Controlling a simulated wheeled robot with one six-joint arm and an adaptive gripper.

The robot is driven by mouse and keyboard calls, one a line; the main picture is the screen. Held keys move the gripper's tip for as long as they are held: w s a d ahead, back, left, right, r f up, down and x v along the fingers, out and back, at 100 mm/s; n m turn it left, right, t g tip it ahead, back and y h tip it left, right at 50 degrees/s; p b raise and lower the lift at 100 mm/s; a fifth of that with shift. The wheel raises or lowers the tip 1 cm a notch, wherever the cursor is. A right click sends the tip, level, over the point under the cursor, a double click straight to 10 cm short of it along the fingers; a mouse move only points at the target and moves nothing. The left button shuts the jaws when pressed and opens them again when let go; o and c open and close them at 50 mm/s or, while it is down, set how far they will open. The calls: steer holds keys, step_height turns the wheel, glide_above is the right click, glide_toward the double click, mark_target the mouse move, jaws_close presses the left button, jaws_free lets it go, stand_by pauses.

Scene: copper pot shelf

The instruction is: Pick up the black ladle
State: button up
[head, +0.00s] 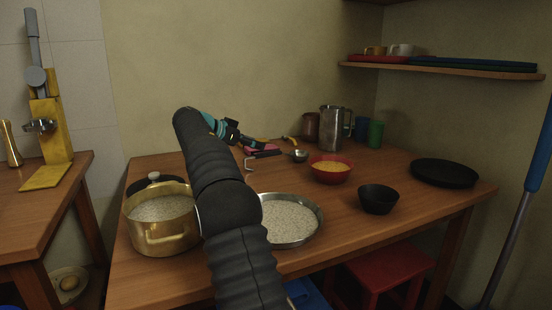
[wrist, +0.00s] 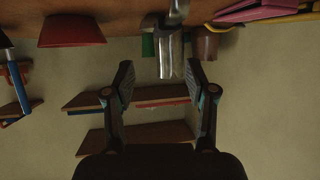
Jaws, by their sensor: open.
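A ladle-like utensil (head: 299,155) lies on the table in the head view, left of the steel jug and behind the red bowl. Its round bowl looks greyish. A dark strip left of it may be its handle, but I cannot tell for sure. My gripper (head: 250,139) is above the back of the table, a little left of this utensil and apart from it. In the wrist view my gripper (wrist: 160,84) is open, with nothing between its fingers. I cannot make out the ladle surely in that view, which is upside down.
Close by are a steel jug (head: 331,128), a red bowl (head: 330,174) with yellow contents, a brown cup (head: 311,126) and a green cup (head: 375,133). A brass pot (head: 168,236), a round tray (head: 303,238) and a black bowl (head: 378,202) stand nearer. A shelf (head: 450,71) hangs behind.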

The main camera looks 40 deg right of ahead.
mark_target(273, 152)
steer(key=x, duration=0.9)
steer(key=shift+w+f+p, duration=0.1)
steer(key=shift+w+p, duration=0.05)
steer(key=shift+p, duration=0.15)
steer(key=shift+c, duration=0.3)
jaws_close()
